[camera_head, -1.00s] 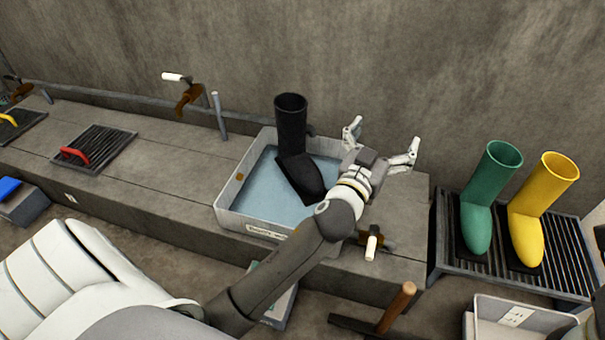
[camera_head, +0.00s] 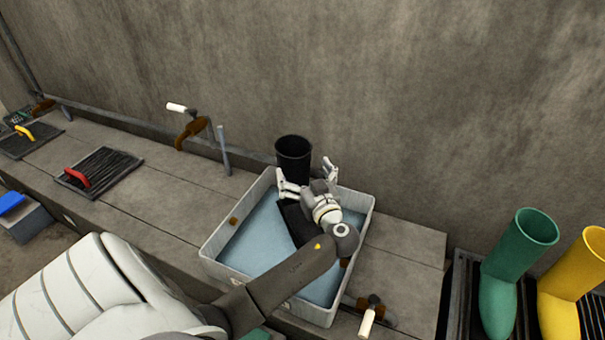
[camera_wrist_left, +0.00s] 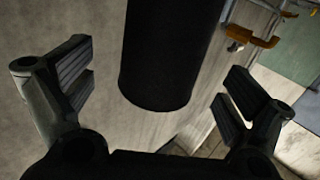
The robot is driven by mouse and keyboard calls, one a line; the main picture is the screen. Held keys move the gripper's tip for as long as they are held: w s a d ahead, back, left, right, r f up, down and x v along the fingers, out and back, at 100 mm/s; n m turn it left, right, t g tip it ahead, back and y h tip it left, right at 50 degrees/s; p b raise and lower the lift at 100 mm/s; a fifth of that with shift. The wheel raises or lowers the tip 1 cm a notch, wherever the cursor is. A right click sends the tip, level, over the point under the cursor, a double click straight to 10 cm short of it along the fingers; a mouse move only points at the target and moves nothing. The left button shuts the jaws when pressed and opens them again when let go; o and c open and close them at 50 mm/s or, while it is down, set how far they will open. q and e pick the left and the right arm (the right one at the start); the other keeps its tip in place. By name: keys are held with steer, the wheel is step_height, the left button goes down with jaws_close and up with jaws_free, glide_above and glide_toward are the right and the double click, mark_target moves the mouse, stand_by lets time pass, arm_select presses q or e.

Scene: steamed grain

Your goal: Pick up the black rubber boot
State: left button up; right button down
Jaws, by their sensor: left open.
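The black rubber boot (camera_head: 293,153) stands upright in the white basin (camera_head: 366,222) of bluish liquid on the concrete ledge. My left arm and hand cover part of its shaft and foot in the head view. My left gripper (camera_head: 305,178) is open, with its fingers at the boot's shaft. In the left wrist view the dark boot shaft (camera_wrist_left: 165,50) is between the two spread fingers of the left gripper (camera_wrist_left: 160,85), with a visible gap on each side. My right gripper is not in view.
A green boot (camera_head: 520,262) and a yellow boot (camera_head: 572,285) stand on a slatted rack at the right. Brushes (camera_head: 78,177) lie on dark mats on the left ledge.

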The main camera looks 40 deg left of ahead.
arm_select(q)
steer(key=b+x, duration=0.2)
steer(key=x, duration=0.3)
steer(key=shift+s+a+f+b, duration=0.1)
steer(key=shift+a+f+b, duration=0.1)
steer(key=shift+a+b, duration=0.1)
steer(key=shift+a+r, duration=0.1)
steer(key=shift+a, duration=0.15)
steer(key=c, duration=1.7)
steer(key=shift+r, duration=0.1)
steer(key=shift+c, duration=0.3)
